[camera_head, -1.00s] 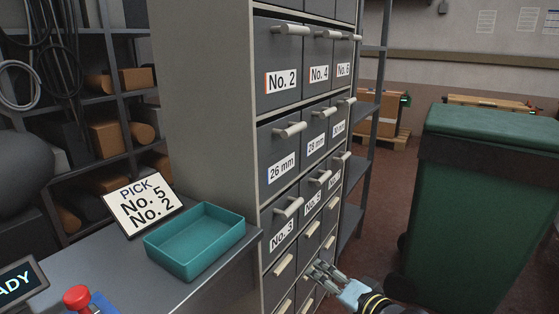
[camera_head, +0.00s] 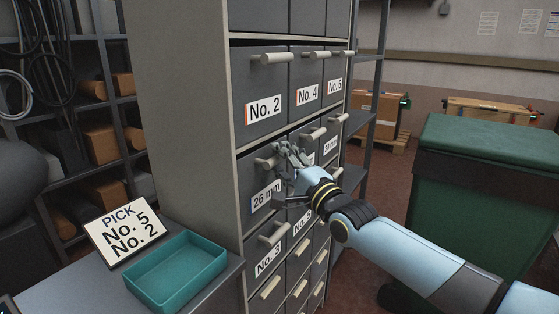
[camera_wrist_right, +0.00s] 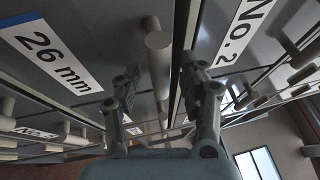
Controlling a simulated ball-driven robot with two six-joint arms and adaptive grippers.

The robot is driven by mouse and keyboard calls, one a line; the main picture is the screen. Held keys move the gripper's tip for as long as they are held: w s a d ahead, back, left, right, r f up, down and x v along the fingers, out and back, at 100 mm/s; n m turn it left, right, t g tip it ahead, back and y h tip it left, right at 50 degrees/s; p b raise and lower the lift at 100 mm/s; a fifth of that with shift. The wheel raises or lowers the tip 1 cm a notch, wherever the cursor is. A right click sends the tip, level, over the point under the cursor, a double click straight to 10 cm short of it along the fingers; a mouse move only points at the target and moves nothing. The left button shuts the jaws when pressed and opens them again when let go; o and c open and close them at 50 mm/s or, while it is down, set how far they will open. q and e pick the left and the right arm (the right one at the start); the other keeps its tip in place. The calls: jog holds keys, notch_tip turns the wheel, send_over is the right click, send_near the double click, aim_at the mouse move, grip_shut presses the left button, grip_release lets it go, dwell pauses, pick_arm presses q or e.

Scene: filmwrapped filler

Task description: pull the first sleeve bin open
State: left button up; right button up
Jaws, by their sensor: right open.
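The grey bin labelled 26 mm (camera_head: 250,186) is shut in the cabinet's middle row, with a pale bar handle (camera_head: 267,163). My right gripper (camera_head: 281,172) is open in front of this bin, close to the handle. In the right wrist view the gripper's two fingers (camera_wrist_right: 160,78) are spread, with a round pale handle (camera_wrist_right: 158,52) between them in the picture; contact cannot be told. The 26 mm label (camera_wrist_right: 44,53) shows there on the left. My wrist hides part of the bins to the right. My left gripper is not in view.
Above is the No. 2 bin (camera_head: 263,88); below is the No. 3 bin (camera_head: 266,256). A card (camera_head: 125,228) reads PICK No. 5, No. 2, beside a teal tray (camera_head: 177,271) on the bench. A green wheeled bin (camera_head: 475,200) stands right. Open floor lies between it and the cabinet.

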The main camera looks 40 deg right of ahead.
jog(key=shift+w+r, duration=0.1)
jog(key=shift+w, duration=0.4)
jog(key=shift+c, duration=0.3)
grip_shut()
